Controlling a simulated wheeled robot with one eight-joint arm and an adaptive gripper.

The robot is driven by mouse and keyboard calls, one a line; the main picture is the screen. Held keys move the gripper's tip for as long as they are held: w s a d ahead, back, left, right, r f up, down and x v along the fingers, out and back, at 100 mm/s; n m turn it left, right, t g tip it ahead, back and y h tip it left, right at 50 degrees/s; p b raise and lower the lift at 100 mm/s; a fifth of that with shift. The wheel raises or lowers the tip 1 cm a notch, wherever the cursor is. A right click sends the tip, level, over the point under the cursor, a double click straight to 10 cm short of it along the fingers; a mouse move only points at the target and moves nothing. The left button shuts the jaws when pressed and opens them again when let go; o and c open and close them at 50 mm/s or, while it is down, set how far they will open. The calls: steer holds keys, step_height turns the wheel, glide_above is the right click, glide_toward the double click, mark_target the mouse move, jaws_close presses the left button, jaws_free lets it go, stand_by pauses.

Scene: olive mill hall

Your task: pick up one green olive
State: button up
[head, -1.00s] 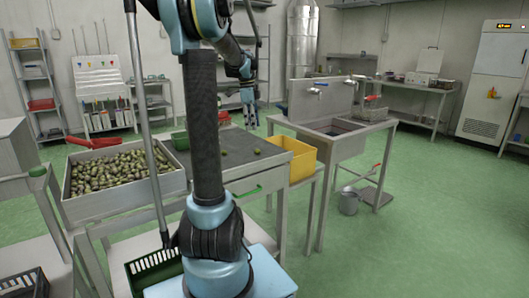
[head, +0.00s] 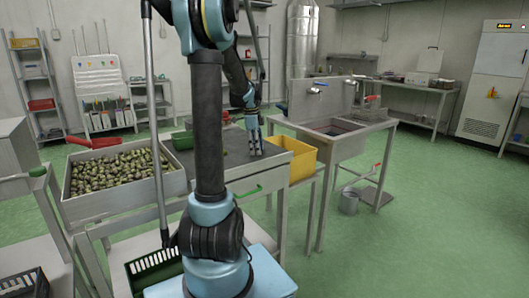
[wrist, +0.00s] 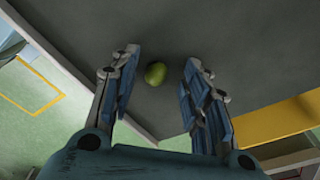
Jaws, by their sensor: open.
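A single green olive (wrist: 155,73) lies on the dark mat (wrist: 245,35) of the sorting table. In the wrist view it sits between the two open fingers of my gripper (wrist: 157,85), near their tips, with space on both sides. In the head view my gripper (head: 255,147) points down over the right part of the mat. The olive between the fingers cannot be made out there. Another green olive (head: 224,153) lies on the mat to the left of my gripper.
A tray full of olives (head: 72,208) stands on the table's left, with a red scoop (head: 92,142) at its back edge. A yellow bin (head: 303,160) adjoins the table's right, beside the sink (head: 345,145).

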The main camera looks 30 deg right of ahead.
steer(key=shift+f, duration=0.1)
steer(key=shift+c, duration=0.3)
steer(key=c, duration=0.7)
steer(key=shift+c, duration=0.2)
